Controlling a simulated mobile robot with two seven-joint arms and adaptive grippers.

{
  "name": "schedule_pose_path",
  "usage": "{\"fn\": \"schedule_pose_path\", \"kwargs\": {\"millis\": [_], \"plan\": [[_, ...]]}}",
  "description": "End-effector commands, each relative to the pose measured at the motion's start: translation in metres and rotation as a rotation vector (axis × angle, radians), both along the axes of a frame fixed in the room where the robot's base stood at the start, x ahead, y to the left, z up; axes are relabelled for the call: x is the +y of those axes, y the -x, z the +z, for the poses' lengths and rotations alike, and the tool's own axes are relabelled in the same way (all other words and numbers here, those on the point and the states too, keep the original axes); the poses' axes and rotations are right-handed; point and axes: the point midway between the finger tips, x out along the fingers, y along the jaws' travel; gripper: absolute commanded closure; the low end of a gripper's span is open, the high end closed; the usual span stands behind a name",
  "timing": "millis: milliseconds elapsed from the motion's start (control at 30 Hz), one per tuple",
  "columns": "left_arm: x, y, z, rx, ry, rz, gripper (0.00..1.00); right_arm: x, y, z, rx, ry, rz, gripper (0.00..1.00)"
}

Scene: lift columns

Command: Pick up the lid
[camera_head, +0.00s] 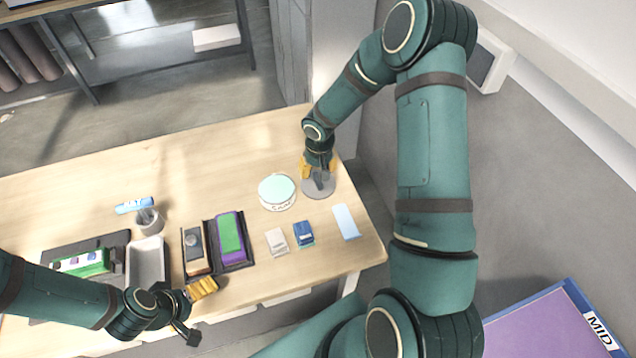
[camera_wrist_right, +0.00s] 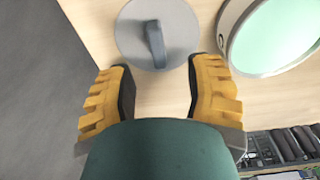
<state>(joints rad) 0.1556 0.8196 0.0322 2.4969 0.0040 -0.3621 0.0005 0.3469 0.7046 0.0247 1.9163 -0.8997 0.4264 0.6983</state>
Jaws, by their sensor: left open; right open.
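The lid (camera_head: 319,188) is a flat grey disc with an upright bar handle, lying on the wooden table near its right end. In the right wrist view the lid (camera_wrist_right: 135,37) lies just beyond the fingertips, with its handle (camera_wrist_right: 155,45) roughly in line with the gap between them. My right gripper (camera_head: 312,170) is open, yellow-fingered, and close over the lid; it also shows open and empty in the wrist view (camera_wrist_right: 158,75). My left gripper (camera_head: 197,312) is open near the table's front edge, away from the lid.
A round white tub (camera_head: 277,207) with a mint-green top stands just left of the lid. Small blocks (camera_head: 304,234), a light-blue card (camera_head: 346,222) and trays (camera_head: 147,264) sit along the front. The back of the table is clear. A grey wall (camera_head: 540,190) rises at right.

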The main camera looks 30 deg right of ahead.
Motion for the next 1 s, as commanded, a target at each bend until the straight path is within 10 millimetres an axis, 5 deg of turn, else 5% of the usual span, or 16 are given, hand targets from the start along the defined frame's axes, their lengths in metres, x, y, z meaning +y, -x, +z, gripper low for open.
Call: {"fn": "schedule_pose_path", "kwargs": {"millis": [367, 667, 700, 833, 1000], "plan": [[0.0, 0.0, 0.003, 0.0, 0.001, 0.0, 0.0, -0.002, 0.001, -0.047, 0.003, -0.001, 0.001, 0.48], [0.0, 0.0, 0.003, 0.0, 0.001, 0.0, 0.0, -0.002, 0.0, -0.051, 0.001, 0.001, 0.0, 0.48], [0.0, 0.0, 0.003, 0.0, 0.001, 0.0, 0.0, -0.002, 0.0, -0.051, 0.001, 0.001, 0.0, 0.53], [0.0, 0.0, 0.003, 0.0, 0.001, 0.0, 0.0, -0.002, 0.0, -0.051, 0.001, 0.001, 0.001, 0.98], [0.0, 0.0, 0.003, 0.0, 0.001, 0.0, 0.0, -0.002, 0.0, -0.051, 0.001, 0.001, 0.001, 1.0]]}}
